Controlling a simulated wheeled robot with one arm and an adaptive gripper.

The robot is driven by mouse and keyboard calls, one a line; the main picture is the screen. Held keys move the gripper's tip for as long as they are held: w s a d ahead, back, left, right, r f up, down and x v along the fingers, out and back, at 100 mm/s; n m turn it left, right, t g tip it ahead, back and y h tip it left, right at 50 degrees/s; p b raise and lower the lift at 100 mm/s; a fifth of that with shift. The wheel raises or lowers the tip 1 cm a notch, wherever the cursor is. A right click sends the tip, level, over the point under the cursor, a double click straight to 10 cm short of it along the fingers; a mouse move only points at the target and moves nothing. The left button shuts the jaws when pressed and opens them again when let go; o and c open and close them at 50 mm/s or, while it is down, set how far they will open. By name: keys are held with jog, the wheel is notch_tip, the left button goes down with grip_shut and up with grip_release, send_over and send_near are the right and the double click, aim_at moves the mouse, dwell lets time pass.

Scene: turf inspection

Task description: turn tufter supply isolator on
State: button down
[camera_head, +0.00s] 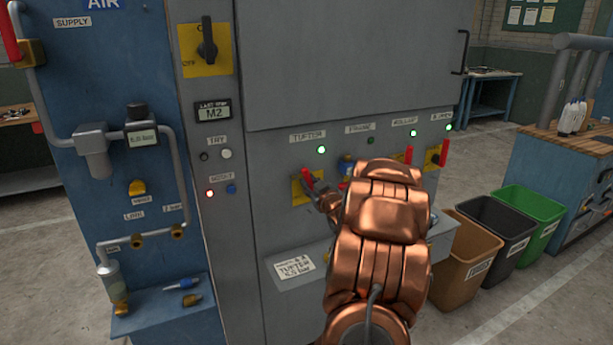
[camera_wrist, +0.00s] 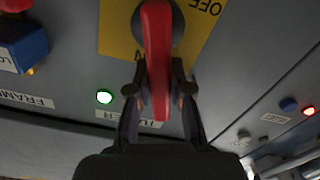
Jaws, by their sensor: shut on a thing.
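The tufter isolator has a red handle (camera_head: 307,179) on a yellow plate (camera_head: 298,193), below the TUFTER label (camera_head: 307,136). In the wrist view, the red handle (camera_wrist: 157,50) runs from its round hub on the yellow plate (camera_wrist: 116,30) toward the TUFTER label, over partly hidden ON lettering. OFF is at the plate's other side. My gripper (camera_wrist: 160,92) is shut on the handle, one finger on each side. In the head view, my gripper (camera_head: 322,196) is partly hidden by my copper arm. The green tufter lamp (camera_head: 321,150) is lit.
Other red isolator handles (camera_head: 443,152) stand to the right, partly behind my arm. A black rotary switch (camera_head: 207,45) is at upper left. A small shelf (camera_head: 282,262) juts out below the isolators. Brown (camera_head: 468,262), black and green bins stand at right.

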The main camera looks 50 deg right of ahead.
jog(key=shift+s+d+r+m+p, duration=0.15)
jog(key=shift+d+m+p, duration=0.1)
jog(key=shift+m+p, duration=0.3)
jog(key=shift+s+d+r+m+p, duration=0.1)
jog(key=shift+d+m+p, duration=0.1)
jog(key=shift+m+p, duration=0.35)
jog(key=shift+s+d+f+m+p, duration=0.15)
jog(key=shift+d+m+p, duration=0.15)
jog(key=shift+m+p, duration=0.45)
jog(key=shift+m, duration=0.25)
jog(key=c, duration=1)
grip_release()
jog(key=shift+c, duration=0.2)
jog(key=v, duration=1.2)
